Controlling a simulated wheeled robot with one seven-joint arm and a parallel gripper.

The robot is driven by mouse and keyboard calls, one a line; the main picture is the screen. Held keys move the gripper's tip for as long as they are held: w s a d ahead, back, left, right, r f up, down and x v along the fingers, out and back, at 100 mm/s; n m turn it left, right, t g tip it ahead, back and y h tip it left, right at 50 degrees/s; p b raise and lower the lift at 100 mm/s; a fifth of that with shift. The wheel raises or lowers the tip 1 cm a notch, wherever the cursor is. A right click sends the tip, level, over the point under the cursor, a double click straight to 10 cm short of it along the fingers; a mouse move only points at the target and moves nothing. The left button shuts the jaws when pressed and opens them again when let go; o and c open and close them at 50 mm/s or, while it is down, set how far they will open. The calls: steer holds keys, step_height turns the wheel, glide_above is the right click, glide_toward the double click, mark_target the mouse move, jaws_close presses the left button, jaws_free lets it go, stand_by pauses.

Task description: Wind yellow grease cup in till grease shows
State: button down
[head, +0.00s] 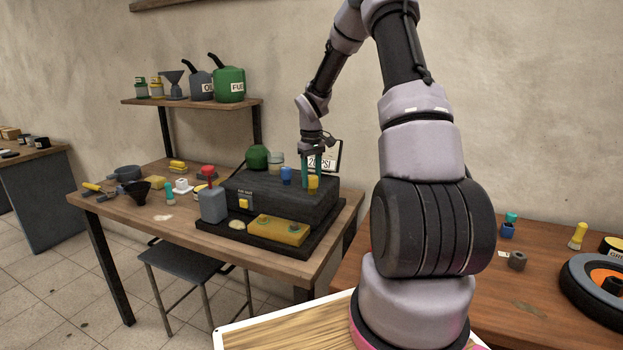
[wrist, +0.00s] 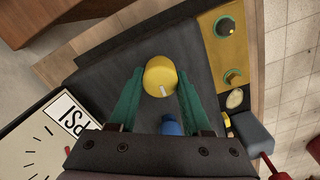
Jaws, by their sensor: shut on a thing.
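The yellow grease cup (head: 313,182) stands on the top of the dark machine block (head: 262,200), near its right end. It also shows in the wrist view (wrist: 158,72) as a round yellow cap with a short pale mark on its near side. My gripper (head: 311,180) points down over it with green fingers. In the wrist view the two fingertips (wrist: 160,80) lie on either side of the cap, shut on it. I see no grease around the cap's base, which is partly hidden by the cap. A blue cup (head: 286,175) stands next to it, also on the block.
A pressure gauge board (head: 330,158) stands close behind my gripper. A yellow plate (head: 278,229) with two green-ringed fittings lies before the block.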

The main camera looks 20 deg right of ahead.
mark_target(312, 176)
steer(key=m, duration=0.4)
steer(key=shift+m, duration=0.3)
steer(key=shift+d+m, duration=0.1)
steer(key=shift+m, duration=2.1)
steer(key=shift+c, duration=1.7)
jaws_free()
step_height(312, 176, up, 10)
steer(key=shift+r, duration=0.45)
